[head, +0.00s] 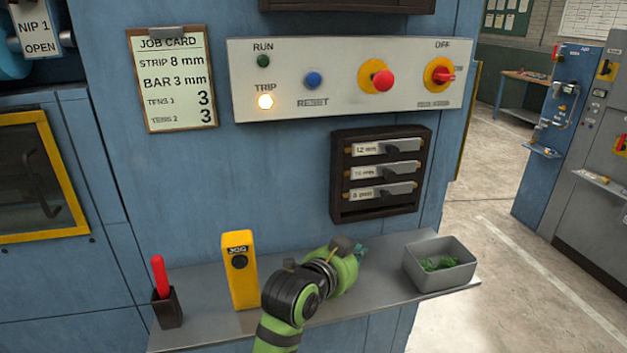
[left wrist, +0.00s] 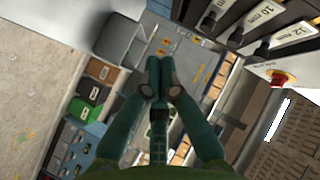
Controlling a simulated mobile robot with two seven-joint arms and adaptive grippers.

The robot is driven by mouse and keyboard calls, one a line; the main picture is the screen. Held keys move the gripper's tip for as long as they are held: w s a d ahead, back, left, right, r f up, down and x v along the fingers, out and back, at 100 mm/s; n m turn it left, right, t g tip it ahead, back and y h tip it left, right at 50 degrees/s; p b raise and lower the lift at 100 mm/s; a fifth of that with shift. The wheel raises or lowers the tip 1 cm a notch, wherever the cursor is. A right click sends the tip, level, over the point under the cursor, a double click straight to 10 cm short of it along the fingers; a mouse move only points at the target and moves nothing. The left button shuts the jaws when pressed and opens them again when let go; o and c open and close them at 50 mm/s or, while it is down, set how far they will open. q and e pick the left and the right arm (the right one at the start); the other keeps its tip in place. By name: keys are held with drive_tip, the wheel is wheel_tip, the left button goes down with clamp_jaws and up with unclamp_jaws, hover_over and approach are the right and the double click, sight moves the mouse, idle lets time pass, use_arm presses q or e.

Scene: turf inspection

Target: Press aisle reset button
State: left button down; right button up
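A pale control panel (head: 340,105) on the blue machine carries a blue button (head: 313,80) labelled RESET. Left of it, the TRIP lamp (head: 265,102) glows and the green RUN lamp (head: 263,61) looks unlit. My left gripper (head: 361,249) is over the shelf, well below the panel, and apart from the blue button. In the left wrist view the fingertips of my left gripper (left wrist: 160,64) are together with nothing between them. The blue button is not seen in the left wrist view. My right gripper is in neither view.
A red mushroom button (head: 383,81) and a red rotary switch (head: 443,74) sit right of the blue button. A dark gauge rack (head: 337,190) hangs below the panel. The shelf (head: 210,327) holds a yellow JOG box (head: 240,285) and a grey bin (head: 452,274).

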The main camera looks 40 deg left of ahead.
sight(314, 84)
use_arm(q)
drive_tip(key=a+r+m+t+y, duration=0.1)
drive_tip(key=a+r+t, duration=0.2)
drive_tip(key=r, duration=1.2)
drive_tip(key=s+a+r+m+t+y, duration=0.1)
drive_tip(key=r+t, duration=0.4)
drive_tip(key=r, duration=0.9)
drive_tip(key=shift+s+a+r+m+y, duration=0.15)
drive_tip(key=shift+a+r+m+y, duration=0.25)
drive_tip(key=shift+a+m+y, duration=0.55)
drive_tip(key=shift+a+n+h, duration=0.25)
drive_tip(key=shift+a, duration=0.05)
drive_tip(key=shift+w+a+b, duration=0.2)
drive_tip(key=shift+w+a, duration=1.25)
drive_tip(key=shift+a, duration=0.2)
drive_tip(key=shift+w+a+b, duration=0.2)
drive_tip(key=shift+w+a, duration=1.2)
drive_tip(key=shift+a, duration=0.2)
drive_tip(key=shift+w+a, duration=0.1)
drive_tip(key=shift+w+a, duration=0.2)
